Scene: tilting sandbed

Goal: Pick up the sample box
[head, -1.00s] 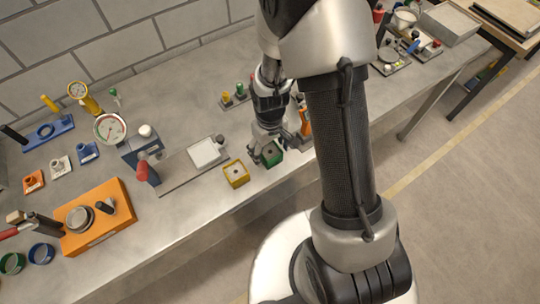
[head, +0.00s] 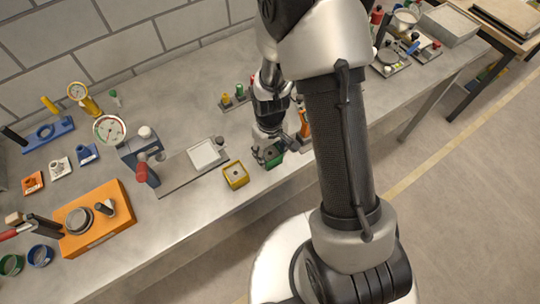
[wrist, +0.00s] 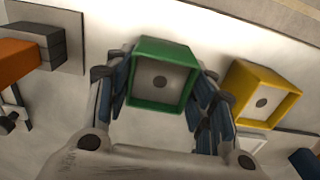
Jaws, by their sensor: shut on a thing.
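A green open-topped box (head: 276,159) stands near the front edge of the steel bench in the head view, partly covered by my gripper (head: 267,153). In the wrist view the green box (wrist: 162,106) sits between the two fingers of my gripper (wrist: 162,90), one on each side. My gripper is shut on it. The box has a grey inside with a dark round spot. A similar yellow box (head: 236,183) stands just left of it in the head view, and it also shows in the wrist view (wrist: 262,119), at the right and apart from the fingers.
A grey plate with a white square pad (head: 204,154) lies left of the boxes. An orange block (head: 97,242) and several gauges stand further left. A small rack with coloured pegs (head: 236,97) is behind my gripper. The bench front edge is close to the boxes.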

